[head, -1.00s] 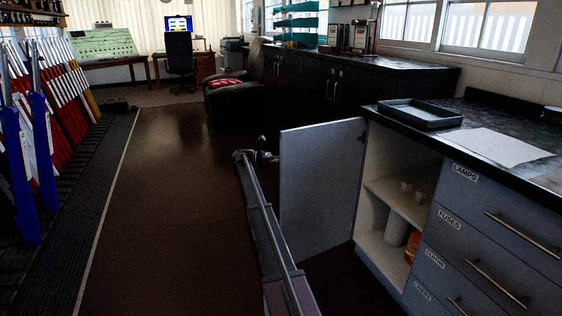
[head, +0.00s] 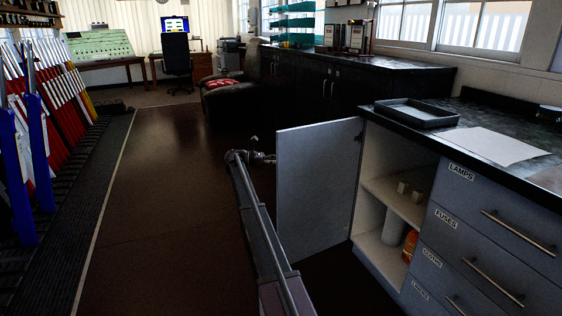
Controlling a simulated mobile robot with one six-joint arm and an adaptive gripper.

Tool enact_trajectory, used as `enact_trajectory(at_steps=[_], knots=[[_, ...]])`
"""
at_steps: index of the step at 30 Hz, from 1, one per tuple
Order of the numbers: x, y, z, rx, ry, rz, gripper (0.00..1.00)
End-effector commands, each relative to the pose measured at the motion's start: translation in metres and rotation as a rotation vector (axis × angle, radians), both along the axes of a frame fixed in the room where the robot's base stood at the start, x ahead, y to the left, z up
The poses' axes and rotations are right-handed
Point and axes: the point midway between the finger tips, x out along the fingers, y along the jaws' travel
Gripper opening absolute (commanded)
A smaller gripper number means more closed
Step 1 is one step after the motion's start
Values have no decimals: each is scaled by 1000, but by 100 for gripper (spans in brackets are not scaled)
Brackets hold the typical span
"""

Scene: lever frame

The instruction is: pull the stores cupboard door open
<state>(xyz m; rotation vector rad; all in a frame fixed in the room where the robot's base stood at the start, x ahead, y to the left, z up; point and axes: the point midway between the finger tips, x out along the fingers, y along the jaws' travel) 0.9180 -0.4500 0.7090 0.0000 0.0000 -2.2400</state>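The stores cupboard door (head: 318,190) stands wide open, swung out to the left of the cupboard (head: 385,180). Inside are a pale shelf with small items (head: 410,190), a grey cylinder (head: 393,226) and an orange-red container (head: 410,246). My arm reaches forward along the left side of the door. The handle is not visible, and I cannot tell whether the fingers touch or hold anything.
Labelled drawers (head: 480,235) stand right of the cupboard, under a dark worktop with a black tray (head: 416,113) and white paper (head: 495,145). Lever frame (head: 40,130) runs along the left. An armchair (head: 222,95) stands further back. The brown floor (head: 160,200) is clear.

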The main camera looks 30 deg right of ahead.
Motion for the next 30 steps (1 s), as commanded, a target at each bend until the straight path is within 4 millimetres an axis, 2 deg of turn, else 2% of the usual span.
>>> enact_trajectory(at_steps=[6,12,23,24,29,30], knots=[[19,22,0,0,0,1,51],[31,38,0,0,0,-1,51],[33,42,0,0,0,-1,51],[33,42,0,0,0,-1,48],[29,45,-2,5,-13,5,0],[25,48,-4,9,-22,9,0]])
